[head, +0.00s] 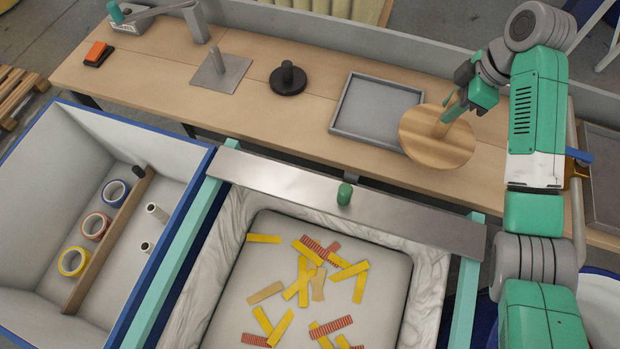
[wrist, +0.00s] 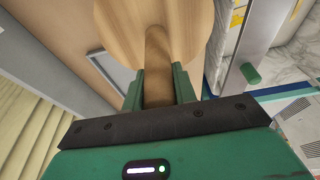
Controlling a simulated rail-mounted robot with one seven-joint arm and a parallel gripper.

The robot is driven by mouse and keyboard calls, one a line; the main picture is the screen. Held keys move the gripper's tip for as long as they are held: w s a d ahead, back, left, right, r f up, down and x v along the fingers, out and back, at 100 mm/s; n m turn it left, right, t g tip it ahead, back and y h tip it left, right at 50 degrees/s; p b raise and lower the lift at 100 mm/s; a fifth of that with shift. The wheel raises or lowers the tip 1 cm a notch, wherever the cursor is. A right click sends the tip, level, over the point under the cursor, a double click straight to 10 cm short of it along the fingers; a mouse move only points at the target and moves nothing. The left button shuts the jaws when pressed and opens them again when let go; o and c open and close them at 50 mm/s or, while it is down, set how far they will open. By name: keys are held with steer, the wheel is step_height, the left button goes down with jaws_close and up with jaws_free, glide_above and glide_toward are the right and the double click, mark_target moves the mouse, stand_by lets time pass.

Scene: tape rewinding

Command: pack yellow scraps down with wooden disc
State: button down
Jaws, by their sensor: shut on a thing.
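The wooden disc (head: 430,148) has an upright handle. My gripper (head: 455,105) is shut on that handle, and the disc hangs over the right part of the workbench, overlapping the grey tray's corner in the head view. In the wrist view the handle (wrist: 158,65) sits between the two green fingers (wrist: 157,88), with the disc (wrist: 150,25) beyond. Yellow scraps (head: 302,280) lie scattered flat in the lined bin (head: 235,225), mixed with red striped and tan strips. A few scraps also show at the wrist view's top right (wrist: 238,14).
A metal bar (head: 270,182) with a green knob (head: 344,194) crosses the bin's far edge. The bench holds a grey tray (head: 345,130), a black spindle (head: 288,78), a plate with a post (head: 220,72) and an orange button (head: 97,52). A blue-rimmed box (head: 60,140) at left holds tape rolls.

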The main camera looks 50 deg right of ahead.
steer(key=c, duration=1.6)
jaws_free()
jaws_close()
steer(key=shift+r, duration=0.1)
